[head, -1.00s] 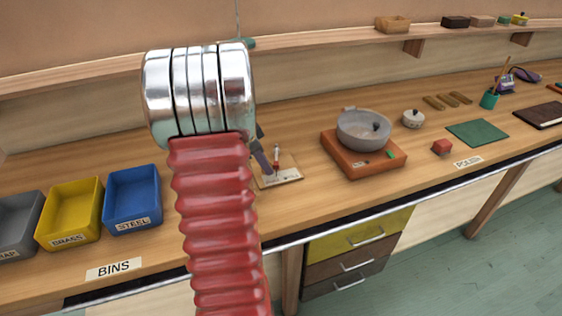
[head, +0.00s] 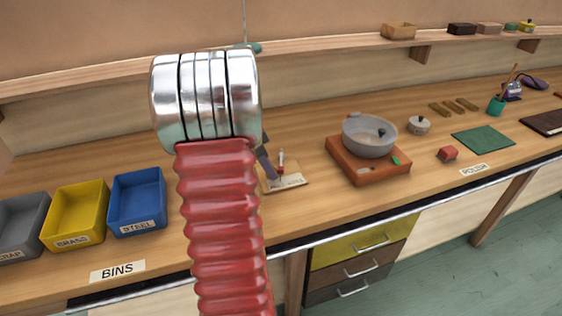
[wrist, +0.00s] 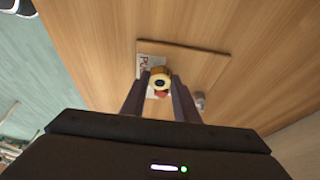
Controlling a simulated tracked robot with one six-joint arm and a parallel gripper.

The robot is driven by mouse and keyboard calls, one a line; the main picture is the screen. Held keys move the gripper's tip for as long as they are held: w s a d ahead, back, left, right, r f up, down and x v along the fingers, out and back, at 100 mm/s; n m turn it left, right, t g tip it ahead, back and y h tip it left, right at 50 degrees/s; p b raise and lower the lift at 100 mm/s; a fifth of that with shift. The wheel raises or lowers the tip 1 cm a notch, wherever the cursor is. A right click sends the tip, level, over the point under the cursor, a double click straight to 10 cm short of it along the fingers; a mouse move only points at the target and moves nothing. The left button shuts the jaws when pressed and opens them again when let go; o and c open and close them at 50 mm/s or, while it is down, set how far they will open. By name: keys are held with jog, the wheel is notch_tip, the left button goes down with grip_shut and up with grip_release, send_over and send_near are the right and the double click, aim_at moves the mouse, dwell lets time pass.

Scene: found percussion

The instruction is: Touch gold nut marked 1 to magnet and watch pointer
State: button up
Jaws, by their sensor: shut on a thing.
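In the wrist view, my gripper (wrist: 159,88) is shut on a gold nut (wrist: 160,75) with a dark hole; no number is readable on it. The nut is over a small wooden board (wrist: 215,68) with a white label partly hidden by the fingers. A red piece (wrist: 161,94) shows just below the nut; I cannot tell if they touch. A small grey cylinder (wrist: 200,100) is to the right. In the head view, the board (head: 296,183) stands on the bench with a small red-and-white upright piece (head: 281,165). My arm hides most of the gripper and the nut there. I cannot pick out the magnet surely.
Grey (head: 20,228), yellow (head: 78,215) and blue (head: 137,203) bins stand at the left. An orange-brown box with a grey bowl (head: 370,138) stands right of the board.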

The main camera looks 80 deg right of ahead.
jog(key=shift+w+a, duration=0.4)
jog(key=shift+w, duration=0.3)
jog(key=shift+w+a, duration=0.45)
jog(key=shift+w, duration=0.25)
jog(key=shift+w+a, duration=0.4)
jog(key=shift+w, duration=0.3)
jog(key=shift+r, duration=0.15)
notch_tip(320, 180, up, 8)
jog(key=shift+s, duration=0.1)
dwell(0.4)
